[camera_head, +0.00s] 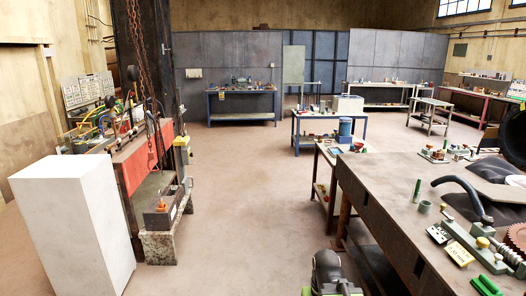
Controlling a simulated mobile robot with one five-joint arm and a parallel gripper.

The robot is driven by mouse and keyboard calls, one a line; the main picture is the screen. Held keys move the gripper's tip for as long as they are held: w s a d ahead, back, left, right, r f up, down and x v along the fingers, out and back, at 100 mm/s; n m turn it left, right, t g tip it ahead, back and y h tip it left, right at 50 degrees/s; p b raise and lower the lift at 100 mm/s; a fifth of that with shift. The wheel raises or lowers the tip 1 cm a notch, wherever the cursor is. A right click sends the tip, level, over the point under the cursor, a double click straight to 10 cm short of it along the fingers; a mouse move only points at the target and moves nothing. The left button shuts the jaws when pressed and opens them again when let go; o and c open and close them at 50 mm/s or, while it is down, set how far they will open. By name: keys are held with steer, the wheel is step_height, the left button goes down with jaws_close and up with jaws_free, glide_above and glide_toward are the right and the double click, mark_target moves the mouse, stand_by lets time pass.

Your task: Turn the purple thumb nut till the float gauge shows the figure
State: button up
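I cannot make out a purple thumb nut or a float gauge anywhere in this view. The near workbench (385,172) at the right carries many small fittings, too small or blurred to tell apart fully. My gripper is not in view. A dark rounded part with a green and grey base shows at the bottom centre edge and may be part of my own arm.
A white block (75,225) stands at the left, beside a red-fronted bench (135,165) with hanging chains. A blue-legged table (322,122) stands farther back. Open floor (240,190) runs between left bench and right workbench. A black curved hose (462,190) lies on the workbench.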

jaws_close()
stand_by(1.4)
